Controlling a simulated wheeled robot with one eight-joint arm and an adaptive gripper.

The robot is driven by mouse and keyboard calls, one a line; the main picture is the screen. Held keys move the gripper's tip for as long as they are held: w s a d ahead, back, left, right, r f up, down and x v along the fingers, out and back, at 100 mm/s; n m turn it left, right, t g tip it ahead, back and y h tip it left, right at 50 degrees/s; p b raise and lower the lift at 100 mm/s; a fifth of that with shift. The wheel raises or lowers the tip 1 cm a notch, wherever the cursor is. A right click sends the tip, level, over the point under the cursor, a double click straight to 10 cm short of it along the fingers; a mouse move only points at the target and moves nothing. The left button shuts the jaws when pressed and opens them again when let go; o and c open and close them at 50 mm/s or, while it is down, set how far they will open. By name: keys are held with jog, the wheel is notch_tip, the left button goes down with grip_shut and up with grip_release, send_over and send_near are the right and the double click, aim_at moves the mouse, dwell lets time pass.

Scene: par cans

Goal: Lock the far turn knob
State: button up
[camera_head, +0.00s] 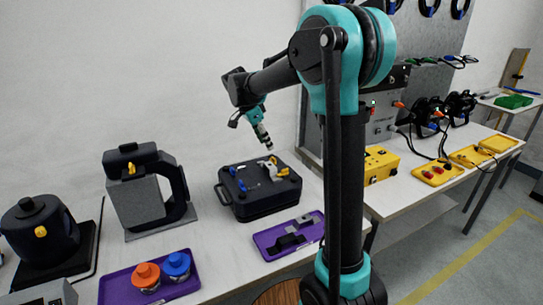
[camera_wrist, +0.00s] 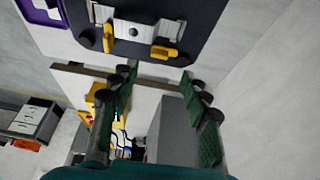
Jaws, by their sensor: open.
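A black case (camera_head: 258,188) with rounded corners lies on the white table. Its top carries a pale metal part with small yellow knobs (camera_head: 271,162) and blue pieces (camera_head: 240,184). In the wrist view, a dark rounded panel (camera_wrist: 205,15) at the top, apparently this case, bears a silver plate (camera_wrist: 133,31) between two yellow knobs, one at left (camera_wrist: 108,37) and one at right (camera_wrist: 164,53). I cannot tell which is the far one. My gripper (camera_head: 267,147) is above the case, apart from it; its open, empty fingers show in the wrist view (camera_wrist: 158,85).
Left of the case stand a grey and black lamp body (camera_head: 140,205) and a round black one (camera_head: 38,238), each with a yellow knob. A purple tray (camera_head: 268,241) with dark parts lies in front; another (camera_head: 118,289) holds orange and blue jars. A yellow box (camera_head: 380,164) stands right.

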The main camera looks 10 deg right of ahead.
aim_at(273, 158)
jog(key=x, duration=0.7)
jog(key=shift+d+f, duration=0.1)
jog(key=shift+f, duration=0.2)
grip_shut()
